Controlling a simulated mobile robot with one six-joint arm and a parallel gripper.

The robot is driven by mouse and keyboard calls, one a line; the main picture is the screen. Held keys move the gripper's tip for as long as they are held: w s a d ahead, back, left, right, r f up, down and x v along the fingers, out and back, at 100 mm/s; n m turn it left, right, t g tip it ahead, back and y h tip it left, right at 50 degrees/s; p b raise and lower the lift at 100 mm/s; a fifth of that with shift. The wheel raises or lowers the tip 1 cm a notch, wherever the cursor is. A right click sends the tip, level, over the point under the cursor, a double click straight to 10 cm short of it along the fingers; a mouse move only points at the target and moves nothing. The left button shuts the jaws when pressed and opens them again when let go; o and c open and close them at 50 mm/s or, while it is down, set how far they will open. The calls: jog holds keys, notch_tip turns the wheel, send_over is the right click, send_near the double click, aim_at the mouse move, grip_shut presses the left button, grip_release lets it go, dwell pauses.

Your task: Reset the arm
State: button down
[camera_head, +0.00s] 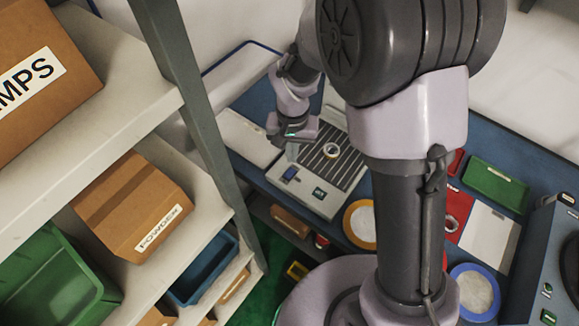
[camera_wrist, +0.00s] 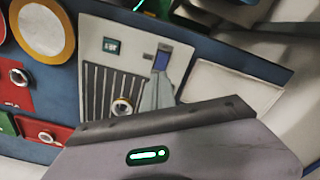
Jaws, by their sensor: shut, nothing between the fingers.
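My gripper (camera_head: 292,152) hangs over the left side of a grey device with a dark slatted plate (camera_head: 316,196) on the blue bench. Its fingers (camera_wrist: 159,84) show in the wrist view as a narrow grey shape, shut and empty, in front of the same device (camera_wrist: 128,42). A metal bearing ring (camera_head: 331,150) lies on the slatted plate, to the right of my gripper and apart from it. The ring also shows in the wrist view (camera_wrist: 122,106), left of the fingers.
Shelves (camera_head: 120,92) with boxes and bins stand at the left. On the bench are an orange-rimmed disc (camera_head: 360,222), a blue-rimmed disc (camera_head: 474,291), a green tray (camera_head: 495,183) and a red tray (camera_head: 462,204) with a ring. A pale plate (camera_head: 247,137) lies left of the device.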

jog(key=shift+r, duration=0.75)
jog(key=s+d+r+m+t, duration=0.1)
jog(key=s+d+r, duration=0.15)
jog(key=r, duration=0.75)
jog(key=s+d+r+m+t+y, duration=0.1)
jog(key=s+d+r+t, duration=0.1)
jog(key=s+r, duration=0.3)
jog(key=s+d+r+t+y, duration=0.1)
jog(key=s+d+r, duration=0.3)
jog(key=s, duration=0.5)
notch_tip(320, 180, up, 2)
jog(key=shift+s+r+m+t, duration=0.1)
jog(key=shift+s+m+t, duration=0.3)
jog(key=shift+t, duration=0.5)
